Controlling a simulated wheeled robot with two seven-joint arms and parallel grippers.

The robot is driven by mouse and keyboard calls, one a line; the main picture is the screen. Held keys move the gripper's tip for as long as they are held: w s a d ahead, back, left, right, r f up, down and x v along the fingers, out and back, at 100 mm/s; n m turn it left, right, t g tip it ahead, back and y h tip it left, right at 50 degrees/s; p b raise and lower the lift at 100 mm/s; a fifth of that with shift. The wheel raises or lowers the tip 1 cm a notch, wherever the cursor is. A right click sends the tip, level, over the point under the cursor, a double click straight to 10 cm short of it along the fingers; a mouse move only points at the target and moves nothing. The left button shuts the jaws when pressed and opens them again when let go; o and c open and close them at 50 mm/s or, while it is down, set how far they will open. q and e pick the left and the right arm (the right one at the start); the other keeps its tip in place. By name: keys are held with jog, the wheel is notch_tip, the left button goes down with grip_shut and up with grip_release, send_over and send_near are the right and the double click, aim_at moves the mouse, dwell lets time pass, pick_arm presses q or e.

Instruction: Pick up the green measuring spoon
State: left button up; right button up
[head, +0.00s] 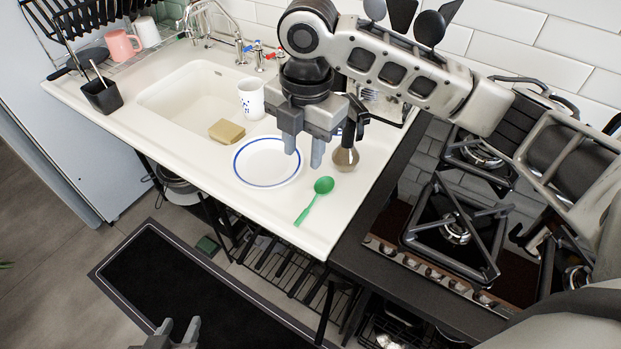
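The green measuring spoon (314,200) lies on the white countertop (345,212) near its front right corner. Its bowl points to the back right and its handle to the front left. My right gripper (303,154) points down above the counter, over the right part of a blue-rimmed plate, behind and slightly left of the spoon. Its two fingers are apart with nothing between them. My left gripper (180,327) is low at the bottom edge of the picture, over the floor mat and away from the counter. Its fingertips are apart and it looks empty.
The white plate (266,168) lies left of the spoon. A sponge (227,132) and a cup (251,98) are near the sink. The gas hob (455,228) is on the right.

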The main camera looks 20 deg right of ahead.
jog(key=r, duration=0.1)
send_over(307, 209)
jog(key=shift+h, duration=0.3)
jog(key=f, duration=0.6)
jog(key=w+d+f, duration=0.1)
jog(key=f, duration=0.3)
jog(key=shift+s+a+f, duration=0.15)
jog(key=shift+f, duration=0.75)
jog(key=shift+s+a+f, duration=0.15)
jog(key=shift+s+f, duration=0.05)
jog(key=shift+f, duration=0.7)
jog(key=shift+s+a+f, duration=0.15)
jog(key=shift+f, duration=0.75)
jog(key=shift+c, duration=0.3)
grip_shut()
